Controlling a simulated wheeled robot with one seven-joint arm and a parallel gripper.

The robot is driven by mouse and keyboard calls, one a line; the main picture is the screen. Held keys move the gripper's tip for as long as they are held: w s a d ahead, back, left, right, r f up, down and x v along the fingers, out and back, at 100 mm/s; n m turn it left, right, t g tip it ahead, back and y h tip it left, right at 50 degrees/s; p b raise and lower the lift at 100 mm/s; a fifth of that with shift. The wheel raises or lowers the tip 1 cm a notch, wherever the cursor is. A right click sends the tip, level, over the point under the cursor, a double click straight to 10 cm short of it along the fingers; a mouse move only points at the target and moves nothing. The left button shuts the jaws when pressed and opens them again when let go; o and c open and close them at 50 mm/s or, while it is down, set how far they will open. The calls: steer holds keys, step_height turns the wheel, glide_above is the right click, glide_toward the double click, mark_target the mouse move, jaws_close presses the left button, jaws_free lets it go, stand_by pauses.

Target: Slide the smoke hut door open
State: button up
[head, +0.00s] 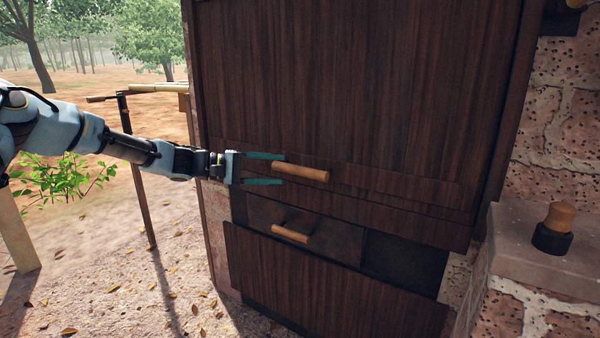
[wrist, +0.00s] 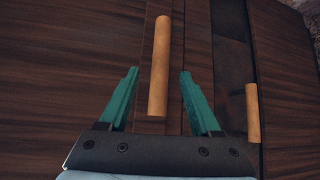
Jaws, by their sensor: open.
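The smoke hut door (head: 360,95) is a large dark brown wooden panel in the head view. A light wooden bar handle (head: 301,172) sits near its lower edge. My gripper (head: 264,169) comes in from the left with teal fingers open, one above and one below the handle's left end. In the wrist view the handle (wrist: 160,65) lies between and ahead of the open fingers (wrist: 159,88), apart from both. A dark gap shows under the door.
A second wooden handle (head: 291,233) is on a dark panel below, above a lower brown panel (head: 330,290). A thin post rack (head: 135,165) stands left; leafy ground lies in front.

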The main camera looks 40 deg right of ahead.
mark_target(293, 170)
steer(key=x, duration=0.7)
steer(key=shift+s+d, duration=0.1)
steer(key=shift+d, duration=0.1)
jaws_close()
stand_by(1.2)
